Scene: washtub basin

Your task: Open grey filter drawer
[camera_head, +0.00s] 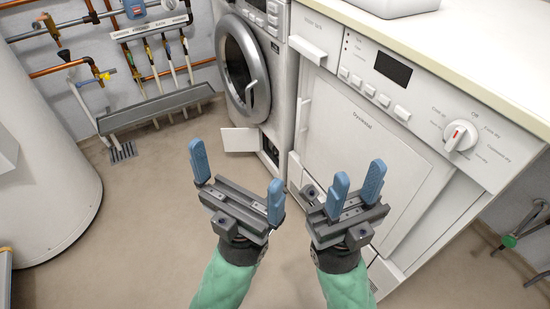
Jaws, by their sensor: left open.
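My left gripper (237,181) is open and empty, its blue fingers wide apart, held over the floor in front of the washing machine (282,75). My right gripper (356,186) is partly open and empty, its blue fingers closer together, in front of the white dryer (355,130). A small white flap (240,139) stands open at the washing machine's lower front, beside a dark opening (269,149). I cannot clearly make out a grey filter drawer. The dryer's lower front is partly hidden by my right gripper.
The washing machine's round door (246,68) looks shut. The dryer has a control panel with a dial (460,135) under a pale worktop (445,38). A white tank (45,150) stands left, and pipes and a grey trough (155,108) line the wall. The floor between is clear.

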